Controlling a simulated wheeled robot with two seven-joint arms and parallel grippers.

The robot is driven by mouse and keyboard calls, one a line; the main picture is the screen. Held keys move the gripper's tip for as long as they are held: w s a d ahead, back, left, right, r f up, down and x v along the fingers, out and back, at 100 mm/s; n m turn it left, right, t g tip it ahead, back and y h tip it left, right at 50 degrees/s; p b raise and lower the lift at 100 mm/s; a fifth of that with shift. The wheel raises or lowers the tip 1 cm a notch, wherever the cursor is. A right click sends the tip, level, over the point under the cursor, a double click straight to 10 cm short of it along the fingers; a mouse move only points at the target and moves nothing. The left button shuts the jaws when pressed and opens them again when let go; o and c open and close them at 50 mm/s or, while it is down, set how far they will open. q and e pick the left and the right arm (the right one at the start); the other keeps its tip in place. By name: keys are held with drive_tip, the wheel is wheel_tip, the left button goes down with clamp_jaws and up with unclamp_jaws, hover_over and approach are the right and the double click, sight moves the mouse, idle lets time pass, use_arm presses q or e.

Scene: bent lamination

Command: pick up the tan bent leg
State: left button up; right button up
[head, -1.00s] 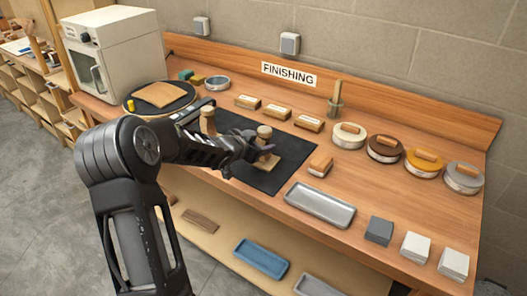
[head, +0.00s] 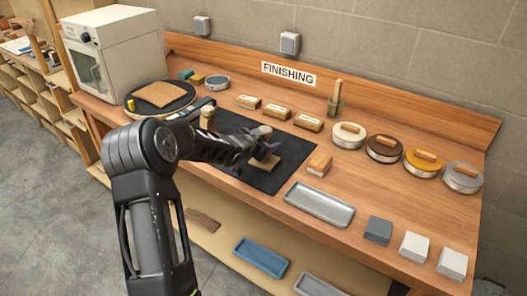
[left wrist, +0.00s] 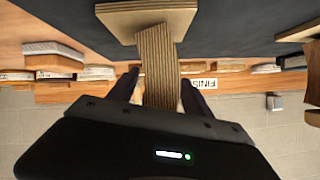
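A light tan laminated leg (head: 263,132) stands on a pale wooden base (head: 268,162) on the dark mat (head: 290,158). In the left wrist view the layered leg (left wrist: 158,58) rises from its base (left wrist: 146,20), with the picture upside down. My left gripper (head: 262,148) is at the leg. Its fingers (left wrist: 160,88) are on either side of the leg, apparently with narrow gaps, so it looks open around it. Another brown wooden upright (head: 207,118) stands farther left on the mat, its lower part hidden by my arm. My right gripper is not in view.
A grey tray (head: 320,204) and a small wooden block (head: 319,165) lie right of the mat. Round tins (head: 348,136) line the back right. A turntable (head: 160,98) and a white oven (head: 112,50) stand at the left.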

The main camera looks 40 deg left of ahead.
use_arm(q)
clamp_jaws()
idle(0.4)
drive_tip(key=shift+r, duration=0.55)
wheel_tip(320, 180, up, 9)
drive_tip(key=p, duration=0.3)
drive_tip(key=shift+p, duration=0.4)
